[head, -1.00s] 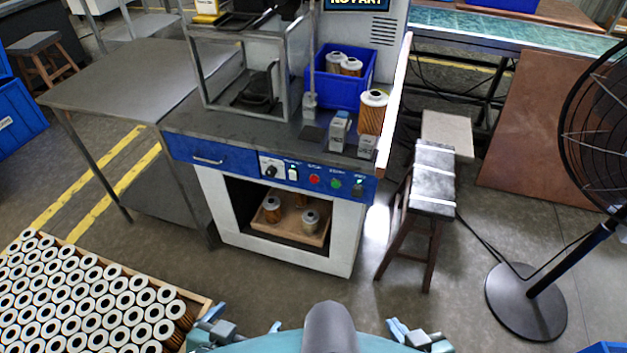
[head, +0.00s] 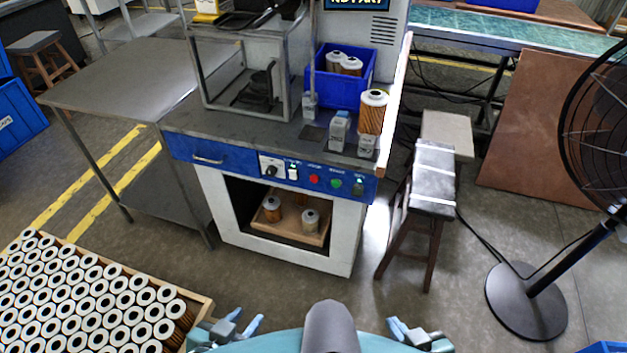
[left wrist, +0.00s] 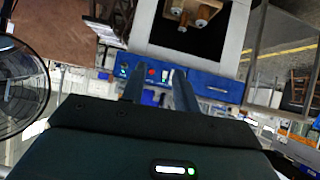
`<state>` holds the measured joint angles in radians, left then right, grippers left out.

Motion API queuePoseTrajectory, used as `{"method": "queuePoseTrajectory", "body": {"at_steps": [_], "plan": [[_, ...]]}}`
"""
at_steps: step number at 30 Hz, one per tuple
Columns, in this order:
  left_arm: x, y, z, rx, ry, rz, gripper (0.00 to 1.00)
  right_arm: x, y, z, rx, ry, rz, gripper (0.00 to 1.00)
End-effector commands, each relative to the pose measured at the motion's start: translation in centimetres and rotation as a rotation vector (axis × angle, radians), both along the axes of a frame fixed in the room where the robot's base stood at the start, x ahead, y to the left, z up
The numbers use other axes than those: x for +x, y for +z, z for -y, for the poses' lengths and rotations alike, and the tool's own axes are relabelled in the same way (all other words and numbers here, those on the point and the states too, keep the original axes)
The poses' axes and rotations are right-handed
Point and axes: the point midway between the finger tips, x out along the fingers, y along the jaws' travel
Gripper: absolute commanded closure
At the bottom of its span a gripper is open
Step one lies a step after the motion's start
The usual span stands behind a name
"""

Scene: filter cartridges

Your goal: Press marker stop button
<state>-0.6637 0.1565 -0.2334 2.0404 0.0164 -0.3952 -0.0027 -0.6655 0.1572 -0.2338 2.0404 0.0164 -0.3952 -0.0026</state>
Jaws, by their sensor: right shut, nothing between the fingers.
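The blue control panel (head: 230,163) is on the front of the machine. It carries a red button (head: 314,180), a green button (head: 336,183), a dark knob (head: 271,170) and small switches. Labels are too small to read, so I cannot tell which is the marker stop button. The red button also shows in the left wrist view (left wrist: 151,72), upside down between my fingers. My left gripper (head: 246,320) is low in the head view, well short of the panel, with a gap between its empty fingers. My right gripper (head: 402,328) is shut and empty at bottom right.
A stool (head: 434,180) stands right of the machine and a fan (head: 540,290) farther right. A crate of filter cartridges (head: 200,303) is at lower left. A blue bin (head: 341,85) and a cartridge (head: 372,112) stand on the machine top. Floor before the machine is clear.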

Motion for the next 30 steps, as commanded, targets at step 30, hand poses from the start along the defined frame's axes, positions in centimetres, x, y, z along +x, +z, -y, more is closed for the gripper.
{"method": "queuePoseTrajectory", "body": {"at_steps": [30], "plan": [[-0.05, -0.03, 0.00, 0.001, -0.001, -0.001, 1.00, 0.32, 0.18, 0.00, 0.001, -0.001, 0.007, 1.00]]}}
